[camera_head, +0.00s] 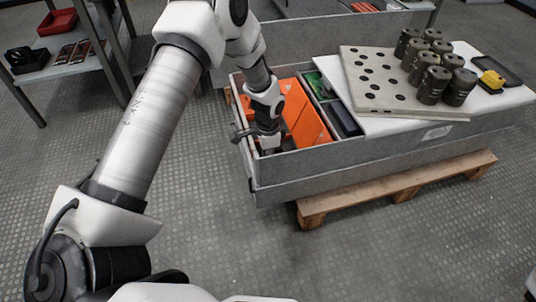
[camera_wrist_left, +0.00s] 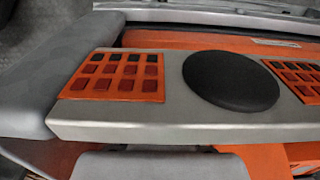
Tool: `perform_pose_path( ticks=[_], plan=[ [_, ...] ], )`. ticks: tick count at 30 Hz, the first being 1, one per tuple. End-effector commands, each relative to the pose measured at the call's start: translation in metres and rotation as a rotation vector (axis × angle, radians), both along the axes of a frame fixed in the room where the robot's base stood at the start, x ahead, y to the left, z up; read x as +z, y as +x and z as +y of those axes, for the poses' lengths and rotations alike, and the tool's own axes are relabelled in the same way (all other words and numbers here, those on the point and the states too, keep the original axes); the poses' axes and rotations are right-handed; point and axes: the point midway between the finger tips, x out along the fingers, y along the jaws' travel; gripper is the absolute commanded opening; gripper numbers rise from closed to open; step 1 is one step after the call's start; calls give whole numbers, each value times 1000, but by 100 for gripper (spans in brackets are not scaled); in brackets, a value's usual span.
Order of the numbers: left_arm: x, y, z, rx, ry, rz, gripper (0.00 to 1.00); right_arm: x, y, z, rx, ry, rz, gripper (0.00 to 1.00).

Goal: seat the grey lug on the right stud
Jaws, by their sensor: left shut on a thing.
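My left gripper (camera_head: 268,146) reaches down into the left part of a grey crate (camera_head: 330,160), beside orange panels (camera_head: 306,122). In the left wrist view its grey fingers (camera_wrist_left: 120,112) stand on two sides of a grey block (camera_wrist_left: 175,125). The block has orange grid panels (camera_wrist_left: 118,75) and a black disc (camera_wrist_left: 231,80). The gripper is shut on this block; whether it is the grey lug I cannot tell. No right stud can be made out. My right gripper is not in view.
A perforated grey plate (camera_head: 375,92) with several dark cylinders (camera_head: 433,84) lies on the crate's white top (camera_head: 500,96). A yellow item (camera_head: 492,79) is beside them. The crate stands on a wooden pallet (camera_head: 400,190). A shelf (camera_head: 65,66) is at the left.

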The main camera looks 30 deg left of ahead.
Motion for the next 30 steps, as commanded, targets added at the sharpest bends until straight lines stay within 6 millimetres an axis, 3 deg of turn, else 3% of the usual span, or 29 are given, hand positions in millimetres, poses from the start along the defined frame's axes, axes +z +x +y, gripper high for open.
perform_pose_path(
  ticks=[23,24,26,30],
  plan=[
    [-2,0,0,0,0,0,0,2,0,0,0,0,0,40],
    [-2,0,0,0,0,0,23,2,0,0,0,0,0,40],
    [-2,0,0,0,0,0,42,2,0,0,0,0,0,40],
    [-2,0,0,0,0,0,42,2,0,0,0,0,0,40]
  ],
)
